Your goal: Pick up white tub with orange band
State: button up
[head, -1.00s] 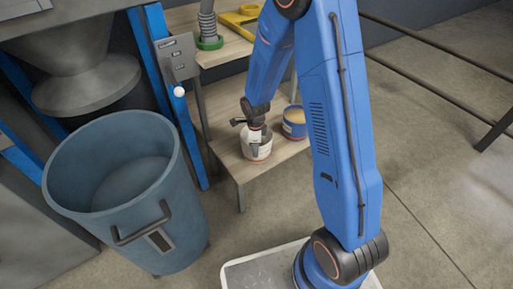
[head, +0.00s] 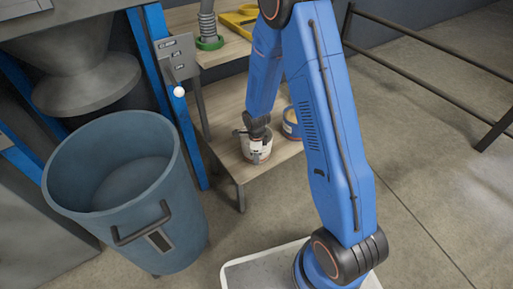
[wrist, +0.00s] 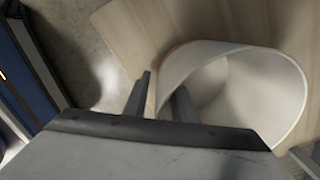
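The white tub (head: 251,157) stands upright on the lower wooden shelf in the head view, partly hidden by my gripper (head: 258,149). In the wrist view the open tub (wrist: 281,98) looks empty, and a faint orange tint shows along its outer edge. My gripper (wrist: 164,84) reaches down at the tub's near rim. One finger is outside the wall and the other is inside the mouth. The fingers are apart, with a visible gap between the outer finger and the wall.
A large blue bin (head: 118,170) is left of the wooden shelf (head: 231,163). A blue post (head: 183,125) stands between them.

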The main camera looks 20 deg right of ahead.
grip_shut()
jog(key=shift+r, duration=0.1)
